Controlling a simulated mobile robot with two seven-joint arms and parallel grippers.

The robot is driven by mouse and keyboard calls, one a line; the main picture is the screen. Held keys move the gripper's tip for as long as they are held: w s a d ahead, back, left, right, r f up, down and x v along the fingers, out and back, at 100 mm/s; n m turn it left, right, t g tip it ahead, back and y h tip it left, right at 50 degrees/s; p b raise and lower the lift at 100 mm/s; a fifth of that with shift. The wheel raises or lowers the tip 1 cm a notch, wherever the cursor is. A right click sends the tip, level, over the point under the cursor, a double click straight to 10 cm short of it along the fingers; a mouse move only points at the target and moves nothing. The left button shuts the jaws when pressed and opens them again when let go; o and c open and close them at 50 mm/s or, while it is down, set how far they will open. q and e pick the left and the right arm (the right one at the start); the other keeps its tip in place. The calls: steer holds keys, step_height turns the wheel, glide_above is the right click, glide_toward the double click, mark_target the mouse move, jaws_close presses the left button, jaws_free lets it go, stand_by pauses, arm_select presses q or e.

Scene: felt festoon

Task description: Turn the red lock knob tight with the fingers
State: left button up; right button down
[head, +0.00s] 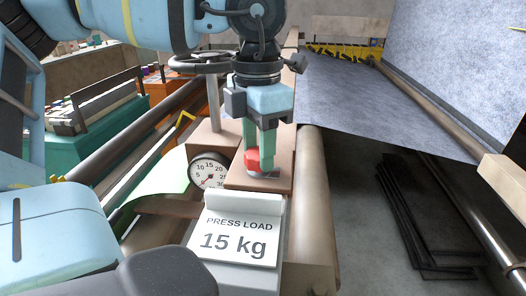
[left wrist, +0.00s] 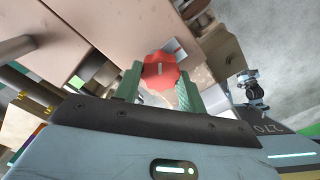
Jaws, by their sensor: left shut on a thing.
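The red lock knob (head: 252,160) sits on top of the brown press block beside the round dial gauge (head: 208,172). In the left wrist view the knob (left wrist: 161,70) shows as a scalloped red disc with a pale mark in its middle. My left gripper (head: 260,160) points down from above, its green fingers around the knob. In the left wrist view the fingers of my left gripper (left wrist: 160,85) stand on either side of the knob, shut on it. The fingers hide part of the knob in the head view. My right gripper is not in view.
A white sign (head: 236,236) reading "PRESS LOAD 15 kg" stands in front of the knob. A handwheel (head: 204,62) on a post rises behind the gauge. A long roller (head: 316,200) runs along the right side. Grey felt (head: 340,95) hangs at the right.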

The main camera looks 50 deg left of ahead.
mark_target(258, 153)
arm_select(q)
steer(key=m+b, duration=0.1)
steer(key=m, duration=0.3)
steer(key=shift+m, duration=0.3)
steer(key=m+b, duration=0.1)
steer(key=m, duration=0.4)
steer(key=shift+m, duration=0.4)
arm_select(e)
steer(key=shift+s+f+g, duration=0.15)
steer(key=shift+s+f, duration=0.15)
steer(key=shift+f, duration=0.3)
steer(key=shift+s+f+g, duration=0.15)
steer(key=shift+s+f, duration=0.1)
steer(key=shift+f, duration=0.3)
arm_select(q)
steer(key=o, duration=1)
steer(key=shift+c, duration=0.2)
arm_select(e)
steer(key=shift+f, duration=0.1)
arm_select(q)
steer(key=shift+r, duration=0.1)
step_height(258, 153, up, 8)
steer(key=shift+f, duration=0.2)
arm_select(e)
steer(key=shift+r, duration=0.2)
